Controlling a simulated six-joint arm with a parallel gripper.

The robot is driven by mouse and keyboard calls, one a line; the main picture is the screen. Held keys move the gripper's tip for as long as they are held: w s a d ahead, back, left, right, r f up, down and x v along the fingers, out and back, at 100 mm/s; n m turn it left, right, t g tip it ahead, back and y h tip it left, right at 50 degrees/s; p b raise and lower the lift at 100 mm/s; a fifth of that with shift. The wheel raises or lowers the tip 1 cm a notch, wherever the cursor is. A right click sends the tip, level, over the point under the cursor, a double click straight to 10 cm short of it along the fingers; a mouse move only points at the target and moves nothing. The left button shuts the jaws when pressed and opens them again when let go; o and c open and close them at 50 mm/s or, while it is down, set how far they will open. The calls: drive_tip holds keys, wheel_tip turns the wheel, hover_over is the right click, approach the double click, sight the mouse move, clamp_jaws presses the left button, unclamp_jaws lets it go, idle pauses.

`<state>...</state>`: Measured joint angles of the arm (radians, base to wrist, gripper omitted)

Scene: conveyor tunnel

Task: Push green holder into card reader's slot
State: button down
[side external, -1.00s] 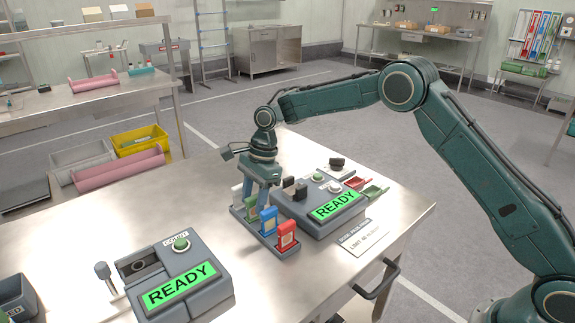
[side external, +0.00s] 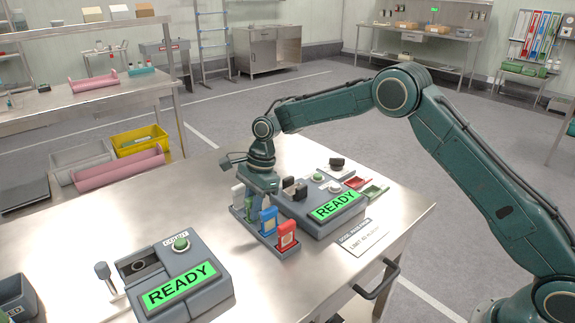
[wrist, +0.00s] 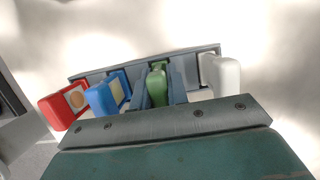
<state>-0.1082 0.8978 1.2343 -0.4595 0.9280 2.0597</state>
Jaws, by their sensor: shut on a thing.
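The green holder (wrist: 157,84) stands upright in a grey rack (wrist: 206,50), between a blue holder (wrist: 106,96) and a white one (wrist: 226,76). My gripper (wrist: 160,88) is shut on the green holder, one finger on each side. In the side external view the green holder (side external: 248,209) is mostly hidden behind my gripper (side external: 254,206), which points down into the rack. The card reader (side external: 318,212) stands just right of the rack, with dark upright slot pieces (side external: 294,189) on top and a green READY screen.
A red holder (side external: 288,236) stands at the rack's near end. A second READY device (side external: 180,275) with a lever sits at the front left. Small red and green trays (side external: 374,192) lie behind the reader. The table between rack and second device is clear.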

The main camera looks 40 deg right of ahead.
sight(251, 198)
drive_tip(key=c, duration=2)
unclamp_jaws()
clamp_jaws()
drive_tip(key=shift+r, duration=0.65)
drive_tip(key=shift+r, duration=0.75)
drive_tip(key=shift+r, duration=0.25)
drive_tip(key=shift+r, duration=0.4)
